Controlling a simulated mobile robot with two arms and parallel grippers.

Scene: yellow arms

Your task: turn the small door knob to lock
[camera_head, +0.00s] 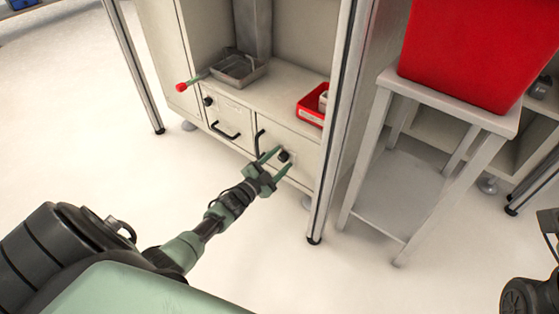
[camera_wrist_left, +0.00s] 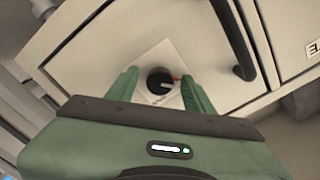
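The small black door knob (camera_head: 284,156) is on the right cabinet door (camera_head: 301,149), low in the cabinet. In the left wrist view the knob (camera_wrist_left: 160,81) sits on a pale square plate and has a light pointer mark. My left gripper (camera_head: 279,158) is open, with its green fingers around the knob. The fingertips (camera_wrist_left: 158,82) are on either side of the knob in the left wrist view, with gaps visible. My right gripper is not clearly in view; only a dark part of my right arm shows at the lower right.
A black handle (camera_head: 260,143) is beside the knob on the same door. The left door has another knob (camera_head: 208,101) and a handle (camera_head: 224,131). A table leg (camera_head: 335,130) stands close to the right. A red bin (camera_head: 480,50) rests on a stand. The floor in front is clear.

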